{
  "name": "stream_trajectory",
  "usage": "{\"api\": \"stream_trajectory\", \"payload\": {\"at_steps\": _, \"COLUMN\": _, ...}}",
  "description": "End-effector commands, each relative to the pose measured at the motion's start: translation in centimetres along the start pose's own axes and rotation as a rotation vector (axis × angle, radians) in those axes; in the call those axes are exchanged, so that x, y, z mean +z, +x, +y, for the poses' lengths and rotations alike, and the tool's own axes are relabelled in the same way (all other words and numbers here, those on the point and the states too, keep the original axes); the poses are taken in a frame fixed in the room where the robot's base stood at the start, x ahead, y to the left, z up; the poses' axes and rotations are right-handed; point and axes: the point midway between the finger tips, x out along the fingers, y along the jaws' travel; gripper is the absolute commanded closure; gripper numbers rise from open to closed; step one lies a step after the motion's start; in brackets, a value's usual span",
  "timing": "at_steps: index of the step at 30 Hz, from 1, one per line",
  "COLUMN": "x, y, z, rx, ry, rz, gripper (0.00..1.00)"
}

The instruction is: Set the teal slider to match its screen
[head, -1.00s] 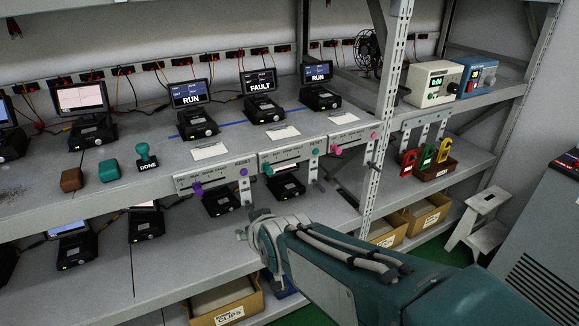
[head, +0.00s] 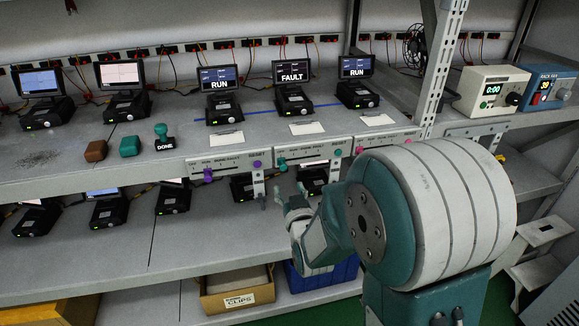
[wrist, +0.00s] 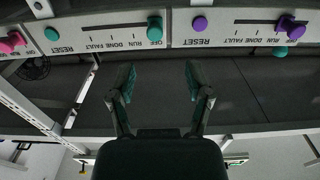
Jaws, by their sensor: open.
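The teal slider (head: 282,164) sits at the left end of the middle control strip (head: 310,155), at the OFF mark. It also shows in the wrist view (wrist: 155,28), which is upside down, by the OFF label. The middle screen (head: 291,74) above that strip reads FAULT. A round teal RESET button (head: 338,153) is at the strip's right end. My gripper (head: 289,193) is below the strip in the head view. In the wrist view my gripper (wrist: 164,82) has its two fingers spread and empty, apart from the slider, which lies beyond them and between their lines.
A purple slider (head: 208,174) stands on the left strip and a pink slider (head: 359,150) on the right strip. Their screens (head: 218,78) and (head: 355,67) read RUN. A rack upright (head: 440,70) stands to the right. A lower shelf (head: 120,245) holds more devices.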

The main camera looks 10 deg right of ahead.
Motion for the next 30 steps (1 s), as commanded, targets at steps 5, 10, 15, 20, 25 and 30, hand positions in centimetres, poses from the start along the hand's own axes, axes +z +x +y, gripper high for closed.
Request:
{"api": "stream_trajectory", "payload": {"at_steps": 5, "x": 0.1, "y": 3.4, "z": 1.0, "rx": 0.002, "ry": 0.009, "rz": 0.000, "gripper": 0.35}}
{"api": "stream_trajectory", "payload": {"at_steps": 10, "x": 0.1, "y": 6.5, "z": 1.8, "rx": 0.004, "ry": 0.015, "rz": 0.000, "gripper": 0.35}}
{"api": "stream_trajectory", "payload": {"at_steps": 15, "x": 0.0, "y": 8.6, "z": 1.2, "rx": 0.003, "ry": 0.011, "rz": 0.000, "gripper": 0.35}}
{"api": "stream_trajectory", "payload": {"at_steps": 20, "x": 0.1, "y": 9.3, "z": 0.7, "rx": 0.001, "ry": 0.006, "rz": -0.002, "gripper": 0.35}}
{"api": "stream_trajectory", "payload": {"at_steps": 25, "x": 0.0, "y": 9.3, "z": 0.9, "rx": 0.001, "ry": 0.008, "rz": -0.002, "gripper": 0.35}}
{"api": "stream_trajectory", "payload": {"at_steps": 30, "x": 0.0, "y": 9.3, "z": 1.4, "rx": 0.002, "ry": 0.012, "rz": -0.001, "gripper": 0.88}}
